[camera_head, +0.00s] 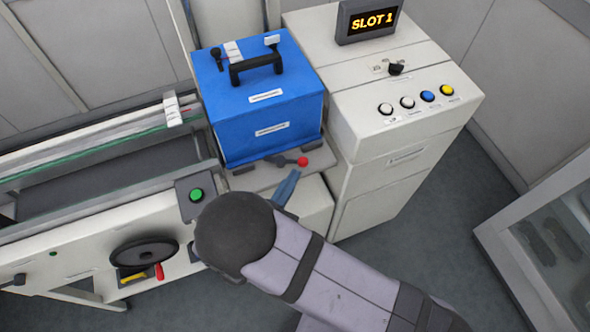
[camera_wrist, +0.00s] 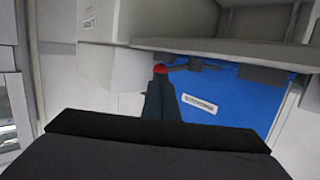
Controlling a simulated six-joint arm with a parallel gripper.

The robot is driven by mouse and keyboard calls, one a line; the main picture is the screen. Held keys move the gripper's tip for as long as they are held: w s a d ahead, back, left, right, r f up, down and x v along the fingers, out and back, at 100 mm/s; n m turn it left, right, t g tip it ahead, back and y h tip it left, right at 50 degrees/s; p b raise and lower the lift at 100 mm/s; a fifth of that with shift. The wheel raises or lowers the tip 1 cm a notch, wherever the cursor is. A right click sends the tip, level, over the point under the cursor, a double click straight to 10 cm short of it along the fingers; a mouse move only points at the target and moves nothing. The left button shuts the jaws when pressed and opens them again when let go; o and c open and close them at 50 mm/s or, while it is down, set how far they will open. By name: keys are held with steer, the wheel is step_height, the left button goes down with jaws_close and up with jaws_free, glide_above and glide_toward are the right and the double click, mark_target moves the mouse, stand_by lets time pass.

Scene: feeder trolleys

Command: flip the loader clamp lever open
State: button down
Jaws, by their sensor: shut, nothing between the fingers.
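The loader clamp lever (camera_head: 290,161) is a short dark arm with a red ball knob at its right end, at the front foot of the blue box (camera_head: 262,105). The red knob also shows in the wrist view (camera_wrist: 160,69), right at the tip of my gripper (camera_wrist: 159,80). In the head view my gripper (camera_head: 287,185) is a blue-grey shape just below the knob, its fingers together and empty. I cannot tell whether the fingertips touch the knob. My own arm hides part of the area in front of the loader.
A white control cabinet (camera_head: 400,150) with several buttons and a "SLOT 1" display (camera_head: 369,21) stands right of the box. A conveyor rail (camera_head: 90,150), a green button (camera_head: 196,195) and a black handwheel (camera_head: 144,252) lie left. Open floor shows at right.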

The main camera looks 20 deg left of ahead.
mark_target(306, 162)
steer(key=shift+w+f+p, duration=0.2)
steer(key=shift+w+p, duration=0.1)
steer(key=shift+w, duration=0.7)
steer(key=shift+w+d+n+y, duration=0.1)
steer(key=shift+d+n+y, duration=0.05)
steer(key=shift+n+y, duration=0.2)
steer(key=shift+w+d+n+y, duration=0.25)
steer(key=shift+w+n+y, duration=0.1)
steer(key=shift+y, duration=0.3)
steer(key=shift+w+d+n+y, duration=0.2)
steer(key=shift+w+n+y, duration=0.35)
steer(key=shift+n+y, duration=0.5)
steer(key=shift+w+d+b, duration=0.1)
steer(key=shift+w+b, duration=0.75)
steer(key=shift+w, duration=0.25)
steer(key=shift+w+r+m, duration=0.1)
steer(key=shift+w+m, duration=0.05)
steer(key=shift+m, duration=0.1)
